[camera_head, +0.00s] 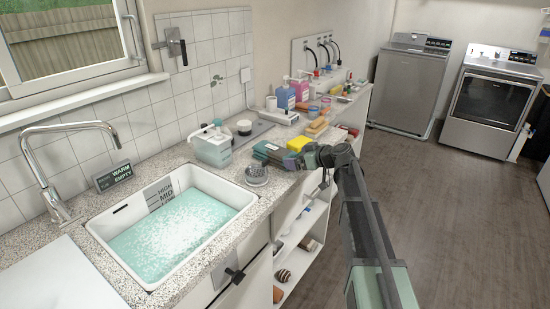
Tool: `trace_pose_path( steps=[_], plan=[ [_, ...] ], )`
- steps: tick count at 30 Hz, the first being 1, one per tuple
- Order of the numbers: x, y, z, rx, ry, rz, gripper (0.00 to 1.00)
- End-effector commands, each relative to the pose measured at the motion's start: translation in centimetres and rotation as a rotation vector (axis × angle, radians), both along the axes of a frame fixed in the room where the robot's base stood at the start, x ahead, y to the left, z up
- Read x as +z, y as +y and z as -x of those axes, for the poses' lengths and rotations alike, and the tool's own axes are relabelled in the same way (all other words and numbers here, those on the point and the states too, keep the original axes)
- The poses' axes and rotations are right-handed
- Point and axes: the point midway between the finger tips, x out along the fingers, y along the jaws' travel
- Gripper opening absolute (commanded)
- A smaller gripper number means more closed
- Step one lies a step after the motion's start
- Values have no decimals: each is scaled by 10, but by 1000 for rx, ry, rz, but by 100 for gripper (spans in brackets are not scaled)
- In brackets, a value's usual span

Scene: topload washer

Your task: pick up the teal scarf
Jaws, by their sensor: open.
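A dark teal folded item (265,149), which looks like the scarf, lies on the speckled counter right of the sink. It is small in view and I cannot make out its full shape. My gripper (311,157) is at the counter's front edge, just right of the teal item and close to a yellow block (298,143). The jaws are open, and nothing is seen held in them. My gripper and arm hide part of the counter edge behind them.
A white sink (250,198) with foamy teal water is at left. Bottles and small items crowd the counter's far end. Open shelves lie below; floor at right is clear.

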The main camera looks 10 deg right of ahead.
Motion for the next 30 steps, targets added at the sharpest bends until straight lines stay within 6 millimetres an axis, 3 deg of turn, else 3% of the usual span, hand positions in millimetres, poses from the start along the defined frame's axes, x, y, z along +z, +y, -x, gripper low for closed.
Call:
trace_pose_path(
  steps=[7, 14, 25, 30],
  plan=[
    [-20, 27, -29, 2, 0, 0, 100],
    [-19, 32, -32, 1, 0, 0, 100],
    [-19, 32, -31, 1, 0, 0, 46],
    [-19, 32, -31, 1, 0, 0, 45]
  ],
)
